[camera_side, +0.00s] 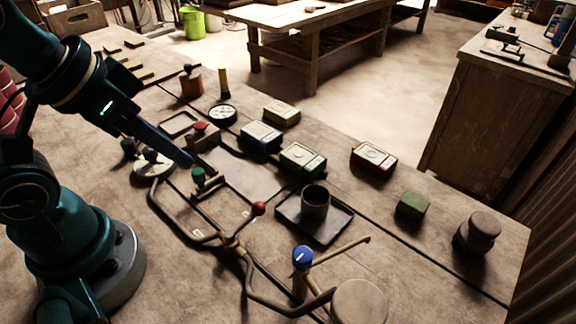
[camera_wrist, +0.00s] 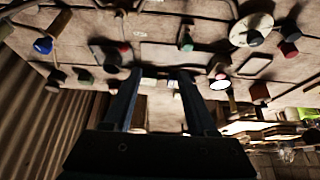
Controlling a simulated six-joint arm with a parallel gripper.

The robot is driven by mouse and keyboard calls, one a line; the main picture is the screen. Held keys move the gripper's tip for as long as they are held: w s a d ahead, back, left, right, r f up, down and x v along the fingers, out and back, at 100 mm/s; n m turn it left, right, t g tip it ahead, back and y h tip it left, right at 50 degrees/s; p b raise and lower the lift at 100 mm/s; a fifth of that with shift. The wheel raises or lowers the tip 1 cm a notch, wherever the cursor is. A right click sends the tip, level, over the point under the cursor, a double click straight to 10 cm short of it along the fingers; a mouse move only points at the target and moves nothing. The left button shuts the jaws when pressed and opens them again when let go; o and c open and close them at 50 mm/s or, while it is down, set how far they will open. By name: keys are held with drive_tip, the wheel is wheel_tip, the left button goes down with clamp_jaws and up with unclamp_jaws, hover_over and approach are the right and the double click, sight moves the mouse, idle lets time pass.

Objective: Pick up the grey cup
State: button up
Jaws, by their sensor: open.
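The grey cup (camera_side: 315,203) stands upright and open-topped on a dark square tray (camera_side: 336,229) in the middle of the table in the side view. My gripper (camera_side: 188,159) is well to the left of the cup and higher up, apart from it. The wrist view shows its two fingers (camera_wrist: 160,78) spread, with nothing held between them. In the wrist view the cup is hard to make out; a dark shape (camera_wrist: 113,62) left of the fingers may be it.
A bent metal frame with a red ball (camera_side: 259,208) and a blue-topped post (camera_side: 302,257) stands near the cup. Boxes with green (camera_side: 303,158) and red (camera_side: 373,158) sides lie behind it. A green block (camera_side: 412,206) and round dark pot (camera_side: 478,233) are to the right.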

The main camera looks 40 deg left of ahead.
drive_tip(key=o, duration=0.6)
